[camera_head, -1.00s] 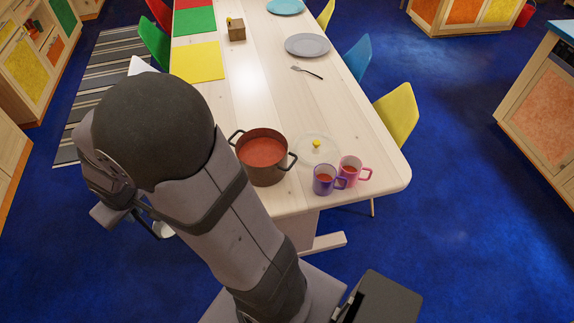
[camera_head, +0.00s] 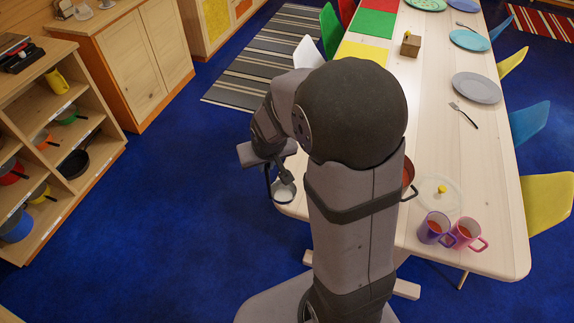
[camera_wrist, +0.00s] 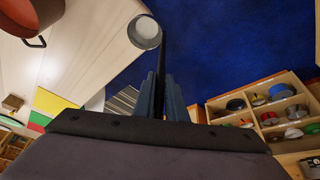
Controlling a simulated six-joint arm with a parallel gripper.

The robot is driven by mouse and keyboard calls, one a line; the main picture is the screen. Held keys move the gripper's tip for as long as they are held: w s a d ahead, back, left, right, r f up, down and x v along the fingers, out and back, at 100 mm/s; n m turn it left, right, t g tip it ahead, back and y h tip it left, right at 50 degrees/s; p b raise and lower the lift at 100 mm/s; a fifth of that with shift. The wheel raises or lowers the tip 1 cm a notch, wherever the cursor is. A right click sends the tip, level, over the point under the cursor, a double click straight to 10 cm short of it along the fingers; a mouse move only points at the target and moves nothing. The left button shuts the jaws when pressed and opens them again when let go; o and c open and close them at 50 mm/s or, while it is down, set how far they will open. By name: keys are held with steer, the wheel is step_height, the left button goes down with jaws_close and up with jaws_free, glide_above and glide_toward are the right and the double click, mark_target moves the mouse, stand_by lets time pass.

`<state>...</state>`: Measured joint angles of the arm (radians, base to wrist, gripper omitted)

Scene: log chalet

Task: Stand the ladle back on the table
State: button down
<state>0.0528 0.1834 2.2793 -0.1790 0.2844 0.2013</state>
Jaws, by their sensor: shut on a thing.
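The ladle has a pale round bowl (camera_head: 284,192) and a thin dark handle; its bowl (camera_wrist: 145,32) also shows in the wrist view. My gripper (camera_head: 272,170) is shut on the handle, as the wrist view (camera_wrist: 162,105) shows, with the bowl sticking out beyond the fingers. In the head view the ladle hangs bowl down at the left edge of the wooden table (camera_head: 440,140). I cannot tell whether the bowl is over the tabletop or just outside it. My arm hides part of the table.
A red-brown pot (camera_head: 408,172) is mostly hidden behind my arm. Near it are a clear lid (camera_head: 437,194), a purple mug (camera_head: 433,228) and a pink mug (camera_head: 466,234). A fork (camera_head: 462,115) and a grey plate (camera_head: 477,88) lie farther back. Shelves (camera_head: 55,150) stand at left across open blue floor.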

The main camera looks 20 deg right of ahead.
steer(key=s+d+r+m+h+p, duration=0.1)
steer(key=s+d+r+m, duration=0.15)
steer(key=d, duration=0.55)
steer(key=s+d+r+m+h+p, duration=0.1)
steer(key=d+r+m, duration=0.15)
steer(key=d, duration=0.65)
steer(key=s+d+r+m+g+h, duration=0.1)
steer(key=s+d+r+m, duration=0.3)
steer(key=s+d, duration=0.4)
steer(key=shift+s+d+r+m+g+p, duration=0.25)
steer(key=shift+m+g+p, duration=0.1)
steer(key=shift+m+g, duration=0.5)
steer(key=shift+f, duration=0.2)
step_height(320, 180, down, 18)
steer(key=b, duration=1.6)
steer(key=shift+r+b, duration=0.2)
steer(key=shift+b, duration=0.1)
steer(key=shift+f+b, duration=0.65)
steer(key=c, duration=1.7)
jaws_free()
